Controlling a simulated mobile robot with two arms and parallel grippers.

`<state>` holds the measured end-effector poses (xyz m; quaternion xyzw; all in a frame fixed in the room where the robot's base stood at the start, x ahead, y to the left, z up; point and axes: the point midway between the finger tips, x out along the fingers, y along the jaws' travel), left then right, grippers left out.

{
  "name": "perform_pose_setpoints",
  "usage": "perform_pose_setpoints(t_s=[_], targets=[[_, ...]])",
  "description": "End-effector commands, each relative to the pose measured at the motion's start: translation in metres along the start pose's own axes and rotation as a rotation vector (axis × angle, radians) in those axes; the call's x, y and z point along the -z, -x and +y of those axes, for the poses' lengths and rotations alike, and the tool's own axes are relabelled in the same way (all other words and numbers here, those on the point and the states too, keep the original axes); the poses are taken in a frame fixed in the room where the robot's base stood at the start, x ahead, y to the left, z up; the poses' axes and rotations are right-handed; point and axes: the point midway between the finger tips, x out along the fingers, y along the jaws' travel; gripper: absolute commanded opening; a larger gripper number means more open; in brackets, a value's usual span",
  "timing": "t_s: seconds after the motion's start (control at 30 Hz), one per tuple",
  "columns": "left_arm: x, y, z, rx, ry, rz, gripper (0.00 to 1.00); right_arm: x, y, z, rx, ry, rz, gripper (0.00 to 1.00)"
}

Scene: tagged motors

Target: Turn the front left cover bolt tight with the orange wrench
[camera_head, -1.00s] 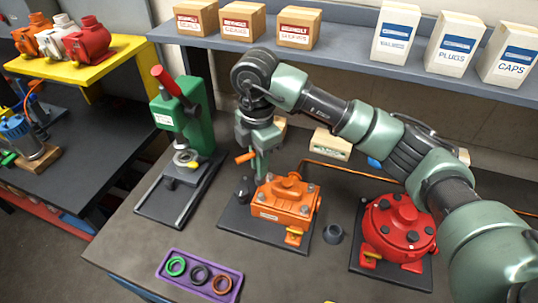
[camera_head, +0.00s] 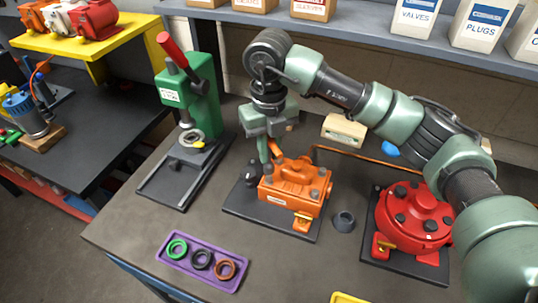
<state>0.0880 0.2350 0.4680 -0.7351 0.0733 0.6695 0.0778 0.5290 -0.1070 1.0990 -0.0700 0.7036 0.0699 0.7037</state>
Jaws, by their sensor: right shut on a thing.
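The orange motor (camera_head: 290,192) stands on a dark base plate with grey bolts on its cover. My right gripper (camera_head: 269,150) points down over the left side of this motor. It is shut on the orange wrench (camera_head: 275,147), whose short orange part shows beside the fingers. The fingers and motor hide most of the wrench, so I cannot tell whether it sits on the front left cover bolt. My left gripper is out of view.
A green press (camera_head: 190,100) stands to the left and a red motor (camera_head: 414,220) to the right. A purple tray (camera_head: 237,284) with three rings lies in front. A small grey cup (camera_head: 344,222) is beside the orange motor. The bench front is mostly clear.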

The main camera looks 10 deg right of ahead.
Motion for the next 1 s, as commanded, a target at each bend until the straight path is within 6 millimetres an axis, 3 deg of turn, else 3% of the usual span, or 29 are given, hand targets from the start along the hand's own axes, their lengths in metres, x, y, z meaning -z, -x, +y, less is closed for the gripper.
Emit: perform_pose_setpoints(t_s=[0.03, 0.1, 0.5, 0.7, 1.0], targets=[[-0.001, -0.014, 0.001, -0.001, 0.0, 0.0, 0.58, -0.001, -0.007, -0.001, 0.001, 0.074, -0.003, 0.0], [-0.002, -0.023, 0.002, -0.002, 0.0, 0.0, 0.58, -0.001, -0.008, -0.001, 0.001, 0.182, -0.003, 0.0], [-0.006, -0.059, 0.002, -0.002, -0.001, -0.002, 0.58, -0.001, -0.012, -0.001, 0.001, 0.741, -0.002, 0.0], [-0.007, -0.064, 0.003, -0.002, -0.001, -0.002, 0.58, 0.0, -0.011, -0.001, 0.001, 0.876, -0.001, 0.0], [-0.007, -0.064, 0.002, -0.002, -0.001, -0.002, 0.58, 0.0, -0.01, -0.001, 0.0, 0.905, 0.0, 0.0]])
